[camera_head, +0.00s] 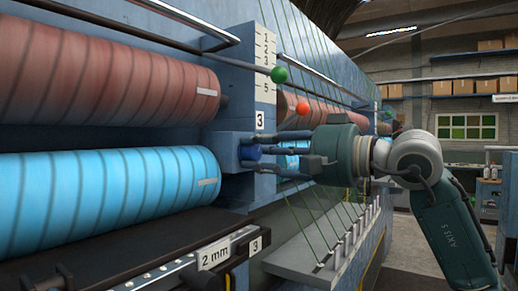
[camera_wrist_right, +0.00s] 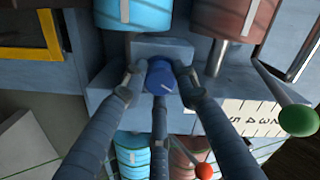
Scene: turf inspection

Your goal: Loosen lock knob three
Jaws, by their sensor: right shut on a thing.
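Lock knob three is a small blue knob (camera_head: 250,153) on a blue block on the machine frame, just under a white plate marked 3 (camera_head: 260,119). My right gripper (camera_head: 262,150) reaches in from the right with its dark fingers around the knob. In the right wrist view the knob (camera_wrist_right: 160,77) sits between the fingertips of the gripper (camera_wrist_right: 159,90), which is shut on it. The fingers partly cover the knob in the head view. My left gripper is not in view.
A red roller (camera_head: 110,82) and a light blue roller (camera_head: 110,195) lie left of the knob. A green ball-ended lever (camera_head: 279,74) and a red one (camera_head: 303,108) stick out nearby. A "2 mm" scale rail (camera_head: 213,255) runs below.

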